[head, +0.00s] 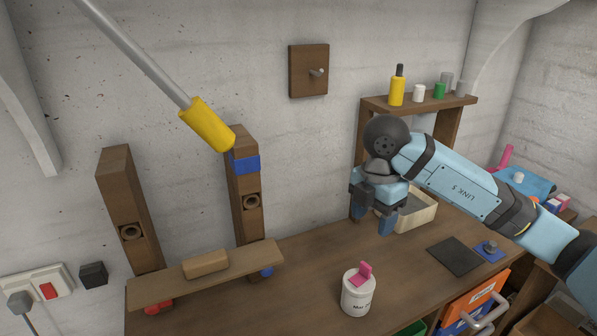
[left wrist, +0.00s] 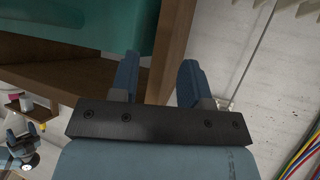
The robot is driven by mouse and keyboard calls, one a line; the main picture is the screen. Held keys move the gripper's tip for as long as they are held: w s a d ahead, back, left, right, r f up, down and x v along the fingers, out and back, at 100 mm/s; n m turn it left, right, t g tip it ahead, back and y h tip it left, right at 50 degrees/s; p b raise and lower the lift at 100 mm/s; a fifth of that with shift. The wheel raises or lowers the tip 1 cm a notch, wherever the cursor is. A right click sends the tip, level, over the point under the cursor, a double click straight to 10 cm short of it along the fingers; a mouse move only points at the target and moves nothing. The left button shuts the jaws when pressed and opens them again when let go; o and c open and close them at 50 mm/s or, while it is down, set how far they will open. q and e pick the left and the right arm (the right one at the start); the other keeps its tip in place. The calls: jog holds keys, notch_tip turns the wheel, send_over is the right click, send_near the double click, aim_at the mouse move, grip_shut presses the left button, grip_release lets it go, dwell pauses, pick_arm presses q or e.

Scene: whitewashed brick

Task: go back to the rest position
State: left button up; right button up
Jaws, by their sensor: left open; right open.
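My right gripper (head: 372,226) shows in the head view above the back right part of the wooden workbench (head: 310,270), in front of the wall shelf and a cream box. Its two blue fingers point down and stand apart, with nothing seen between them. My left gripper does not show in the head view. In the left wrist view my left gripper (left wrist: 160,62) is open, its two blue fingers apart and empty. Beyond them are a wooden edge and a whitewashed wall.
A white jar (head: 357,296) with a pink clip stands on the bench front. The cream box (head: 415,214) is close to my right gripper. A yellow-ended rod (head: 207,123) slants across the upper left. A shelf (head: 410,102) holds small bottles. Coloured cables (left wrist: 303,152) hang at lower right.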

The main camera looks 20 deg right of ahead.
jog(key=s+a+n+t+y+p, duration=0.1)
jog(key=s+a+y+p, duration=0.2)
jog(key=a+y, duration=0.8)
jog(key=s+a+n+t+y+p, duration=0.1)
jog(key=s+a+n+y+p, duration=0.2)
jog(key=a+y, duration=0.75)
jog(key=d+f+m+t+h+p, duration=0.2)
jog(key=d+f+m+t+h, duration=0.1)
jog(key=f+m+t+h, duration=0.55)
jog(key=d+f+m+t+h+p, duration=0.25)
jog(key=m+t+h, duration=0.35)
jog(key=m, duration=0.5)
jog(key=s+d+f+m+g+h, duration=0.2)
jog(key=s+d+f+g+h, duration=0.1)
jog(key=s+f, duration=0.9)
notch_tip(320, 180, down, 3)
jog(key=g+h, duration=0.1)
jog(key=g, duration=0.1)
jog(key=shift+s+d+m+g+p, duration=0.2)
jog(key=shift+s+m+g+p, duration=0.1)
jog(key=shift+m+g+p, duration=0.1)
